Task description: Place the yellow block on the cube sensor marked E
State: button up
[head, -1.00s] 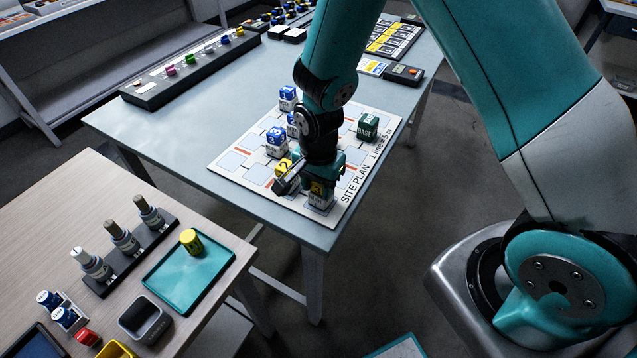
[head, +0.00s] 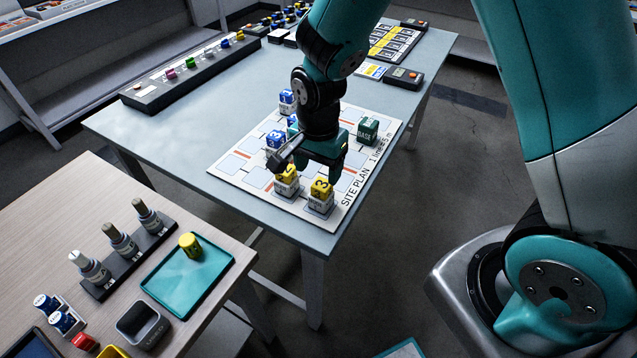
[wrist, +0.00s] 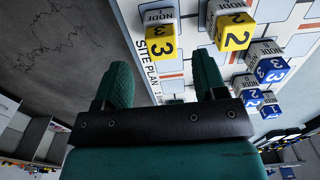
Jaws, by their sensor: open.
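A yellow block marked 3 (head: 321,188) sits on a grey-white cube sensor (head: 320,206) at the near corner of the site plan; it also shows in the wrist view (wrist: 161,40). A yellow block marked 2 (head: 284,171) sits on another cube sensor (head: 287,189) just left of it, also in the wrist view (wrist: 234,32). The cubes read NODE in the wrist view, but I cannot make out an E. My gripper (head: 322,168) is open and empty, above and behind the block marked 3, apart from it. The fingers also show in the wrist view (wrist: 163,80).
Blue-topped cubes (head: 276,138) and a dark green BASE block (head: 367,130) stand farther back on the site plan (head: 236,163). The near-left table holds a teal tray (head: 178,285) with a yellow cylinder (head: 191,244). A rail with colored knobs (head: 190,72) lies at the back left.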

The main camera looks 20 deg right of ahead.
aim_at(318, 189)
jog(key=s+a+r+n+y, duration=0.1)
jog(key=s+r+n, duration=0.3)
jog(key=r, duration=0.3)
jog(key=s+a+r+n+y, duration=0.15)
jog(key=s+r+n, duration=0.25)
jog(key=r, duration=0.4)
jog(key=s+a+r+n+y, duration=0.1)
jog(key=s+r+n, duration=0.3)
jog(key=s+n, duration=0.6)
jog(key=shift+s+a+r+y, duration=0.25)
jog(key=shift+s+a+y, duration=0.1)
jog(key=shift+a, duration=0.2)
jog(key=shift+w+d, duration=0.1)
